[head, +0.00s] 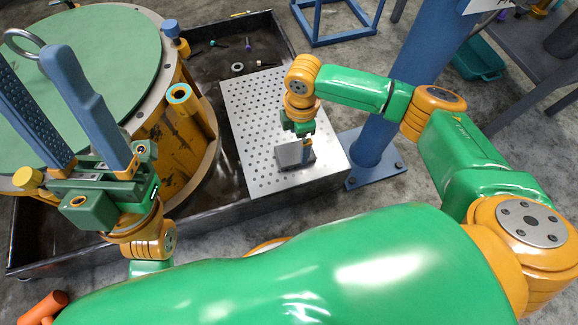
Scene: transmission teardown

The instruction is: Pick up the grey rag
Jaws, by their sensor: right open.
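I cannot make out the grey rag for certain. A small pale grey flat piece (288,153) shows right at my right gripper (299,155), over the perforated metal plate (255,120); I cannot tell whether it is cloth or part of a finger. A dark patch lies just below it, too small to identify. My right gripper is open and points down at the plate's near part, its fingertips partly hidden by its own body. My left gripper (70,105) is open and empty, with its two blue fingers raised wide apart in front of the transmission housing.
A large orange-yellow housing (180,140) with a green round top (95,60) stands in a dark tray (225,205). Small bolts and a ring (237,68) lie at the tray's back. A blue post (400,100) stands right of the plate. A teal bin (478,60) is farther right.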

